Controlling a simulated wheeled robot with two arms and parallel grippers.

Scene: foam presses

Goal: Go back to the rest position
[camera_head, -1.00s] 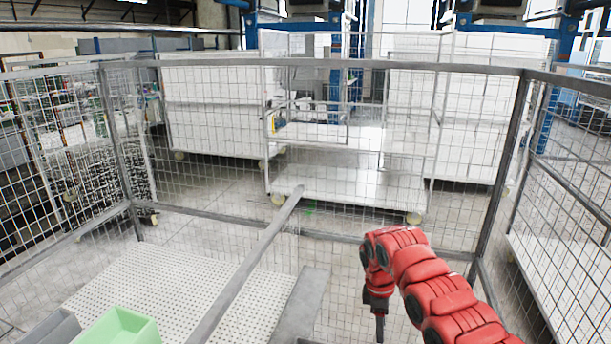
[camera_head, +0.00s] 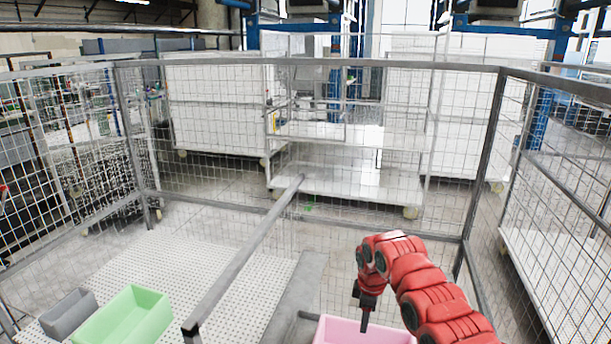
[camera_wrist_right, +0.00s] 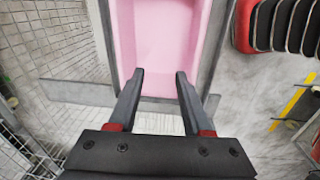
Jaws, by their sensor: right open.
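My right gripper (camera_head: 365,310) hangs from the red right arm at the lower right of the head view, fingers pointing down. In the right wrist view the gripper (camera_wrist_right: 158,78) is open, its two dark fingers spread with nothing between them. A pink bin (camera_head: 362,331) shows below it at the bottom edge of the head view, partly cut off. The pink bin also fills the top middle of the wrist view (camera_wrist_right: 160,50) and looks empty where visible. The left gripper is not in view.
A green bin (camera_head: 125,318) and a grey bin (camera_head: 68,314) stand on the white perforated table (camera_head: 215,260) at the lower left. A metal rail (camera_head: 245,255) crosses the middle. Wire mesh fencing (camera_head: 340,205) encloses the cell, with white shelf carts beyond it.

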